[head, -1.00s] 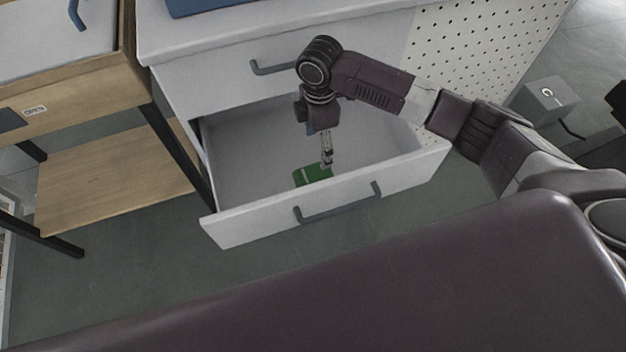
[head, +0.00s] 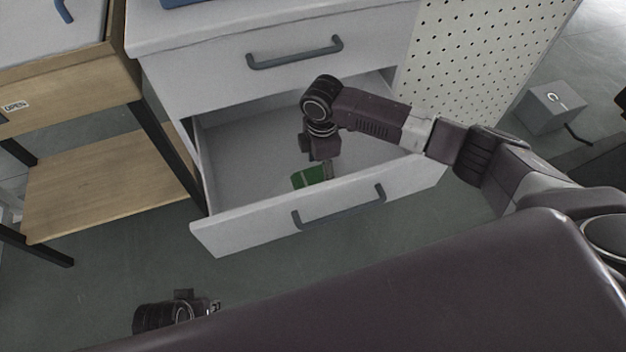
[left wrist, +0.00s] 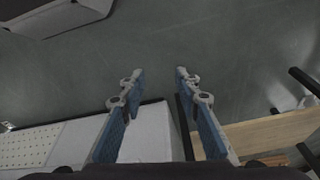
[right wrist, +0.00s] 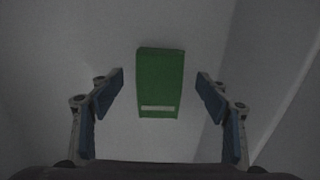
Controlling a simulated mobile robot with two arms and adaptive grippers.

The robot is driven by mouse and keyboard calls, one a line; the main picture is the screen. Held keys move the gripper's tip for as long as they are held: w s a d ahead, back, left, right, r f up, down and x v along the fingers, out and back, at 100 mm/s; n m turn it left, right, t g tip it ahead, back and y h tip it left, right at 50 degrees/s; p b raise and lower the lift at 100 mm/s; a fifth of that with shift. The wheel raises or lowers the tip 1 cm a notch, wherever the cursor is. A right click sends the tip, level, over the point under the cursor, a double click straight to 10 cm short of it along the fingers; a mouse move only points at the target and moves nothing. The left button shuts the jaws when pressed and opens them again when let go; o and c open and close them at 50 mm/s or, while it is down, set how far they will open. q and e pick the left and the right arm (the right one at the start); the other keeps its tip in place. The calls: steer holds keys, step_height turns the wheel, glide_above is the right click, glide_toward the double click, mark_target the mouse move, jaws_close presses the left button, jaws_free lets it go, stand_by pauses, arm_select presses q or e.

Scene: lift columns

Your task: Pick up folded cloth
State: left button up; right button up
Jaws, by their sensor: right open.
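The folded cloth is green with a pale stripe near one end. It lies on the floor of the open lower drawer (head: 240,160) and shows in the head view (head: 309,177). In the right wrist view the cloth (right wrist: 160,82) sits between and beyond the open fingers. My right gripper (head: 327,172) reaches down into the drawer at the cloth's right side; in the right wrist view (right wrist: 160,90) it is open and empty. My left gripper (left wrist: 158,85) is open and empty, above the grey floor. In the head view only part of the left wrist shows at the lower left.
The drawer front with its handle (head: 340,207) stands between the cloth and my body. A closed drawer with a handle (head: 295,52) is above. A wooden shelf unit (head: 110,180) stands at left, a pegboard panel (head: 480,60) and grey box (head: 552,105) at right.

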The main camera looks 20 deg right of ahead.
mark_target(320, 174)
steer(key=shift+f, duration=0.45)
arm_select(q)
steer(key=shift+r, duration=0.55)
arm_select(e)
steer(key=shift+c, duration=0.6)
steer(key=c, duration=1.1)
steer(key=shift+r, duration=0.1)
